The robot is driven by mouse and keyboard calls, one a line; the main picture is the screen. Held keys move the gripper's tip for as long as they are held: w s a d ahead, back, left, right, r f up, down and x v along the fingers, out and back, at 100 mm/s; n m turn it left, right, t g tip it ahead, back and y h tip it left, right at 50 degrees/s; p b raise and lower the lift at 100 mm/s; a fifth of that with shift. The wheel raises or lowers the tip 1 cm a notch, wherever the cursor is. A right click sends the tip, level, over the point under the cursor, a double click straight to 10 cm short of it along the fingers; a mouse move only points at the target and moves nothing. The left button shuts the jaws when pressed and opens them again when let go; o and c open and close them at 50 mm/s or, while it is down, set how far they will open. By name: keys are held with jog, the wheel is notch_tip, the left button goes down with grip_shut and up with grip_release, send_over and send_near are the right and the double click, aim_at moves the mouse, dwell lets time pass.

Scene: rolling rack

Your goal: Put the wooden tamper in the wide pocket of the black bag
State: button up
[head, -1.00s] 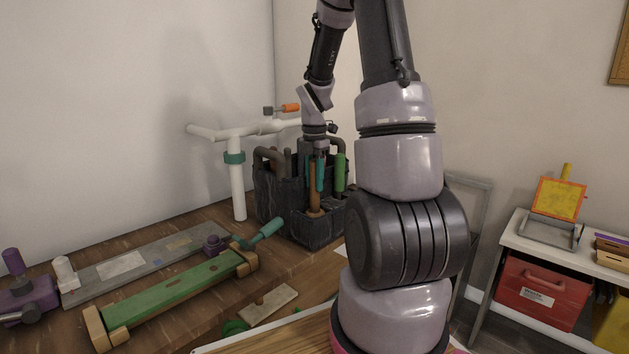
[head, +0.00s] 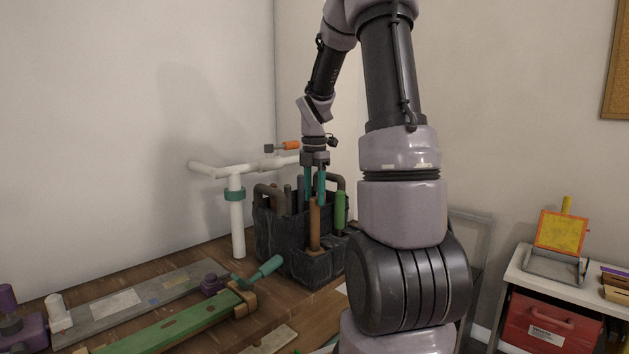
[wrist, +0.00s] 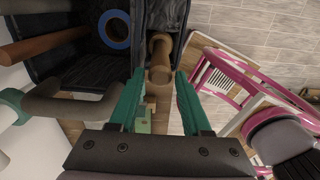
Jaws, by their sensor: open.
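The wooden tamper (head: 314,226) stands roughly upright at the front of the black bag (head: 280,240), its brown handle rising above the front pocket edge. Its tan lower end shows near the pocket opening. In the wrist view the tamper (wrist: 160,72) lies in line with the gap between my fingers, beside a dark bag wall (wrist: 118,66). My gripper (head: 314,203) points down over the bag, its two teal fingers apart around or just above the handle top. My gripper (wrist: 158,88) is open in the wrist view; finger contact is not clear.
A green handle (head: 340,210) stands in the bag to the right, and a thick curved bag handle (head: 268,192) rises at the left. A white pipe stand (head: 237,220) is close behind left. Green and grey boards lie on the bench. A blue ring (wrist: 115,30) is inside the bag.

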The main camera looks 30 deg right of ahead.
notch_tip(320, 180, up, 5)
jog(key=shift+f, duration=0.1)
jog(key=s+a+r+m+t+y, duration=0.1)
jog(key=s+a+r+m+t, duration=0.2)
jog(key=s+m, duration=0.6)
jog(key=s+a+r+m+t+y, duration=0.1)
jog(key=s+a+r+m+t, duration=0.3)
jog(key=m, duration=1.2)
jog(key=shift+s+a+r+m, duration=0.4)
jog(key=shift+s+a+r, duration=1.75)
jog(key=shift+s+a, duration=1.1)
jog(key=shift+d, duration=0.1)
